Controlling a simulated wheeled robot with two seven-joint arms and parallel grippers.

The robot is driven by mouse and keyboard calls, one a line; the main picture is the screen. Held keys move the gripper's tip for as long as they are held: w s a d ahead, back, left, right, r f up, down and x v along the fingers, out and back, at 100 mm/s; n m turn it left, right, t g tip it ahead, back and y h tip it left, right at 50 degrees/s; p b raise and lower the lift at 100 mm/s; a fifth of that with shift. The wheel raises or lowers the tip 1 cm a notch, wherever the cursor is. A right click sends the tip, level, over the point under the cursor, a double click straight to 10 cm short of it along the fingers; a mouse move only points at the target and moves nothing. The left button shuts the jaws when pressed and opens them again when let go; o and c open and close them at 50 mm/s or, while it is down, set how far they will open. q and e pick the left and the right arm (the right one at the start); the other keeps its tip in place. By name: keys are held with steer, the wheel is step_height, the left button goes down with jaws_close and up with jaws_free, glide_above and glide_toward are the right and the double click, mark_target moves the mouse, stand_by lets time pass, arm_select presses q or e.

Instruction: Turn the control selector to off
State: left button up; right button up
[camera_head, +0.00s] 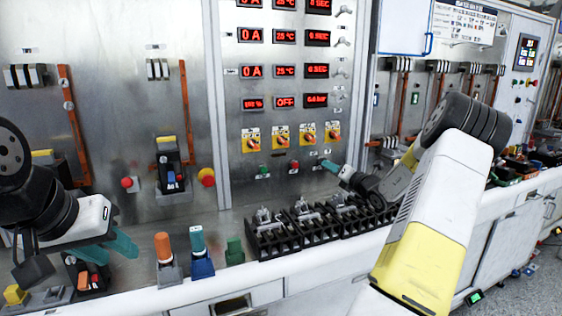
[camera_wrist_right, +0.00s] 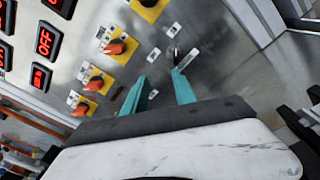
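The control panel (camera_head: 285,100) is an upright metal face. A row of orange rotary knobs on yellow plates (camera_head: 307,134) runs across it; these knobs also show in the right wrist view (camera_wrist_right: 115,46). Beyond my right fingertips in that view is a small dark lever beside a pale plate (camera_wrist_right: 188,58), possibly the control selector; I cannot read its label. My right gripper (camera_wrist_right: 157,77) has its two teal fingers apart, with nothing held between them. In the head view it (camera_head: 331,166) is at the panel, below the knobs. My left gripper (camera_head: 118,250) is open and empty at the far left.
Black terminal blocks (camera_head: 300,228) line the bench below my right gripper. Orange (camera_head: 164,248) and blue (camera_head: 200,250) handled parts and a green part (camera_head: 235,250) stand left of them. Red displays (camera_head: 284,70) fill the upper panel. A red button (camera_head: 207,177) projects left of it.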

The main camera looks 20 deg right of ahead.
steer(key=w+d+f+m+h, duration=0.1)
steer(key=w+d+m, duration=0.1)
steer(key=w, duration=0.6)
steer(key=shift+w+f, duration=0.2)
steer(key=shift+w, duration=0.2)
jaws_close()
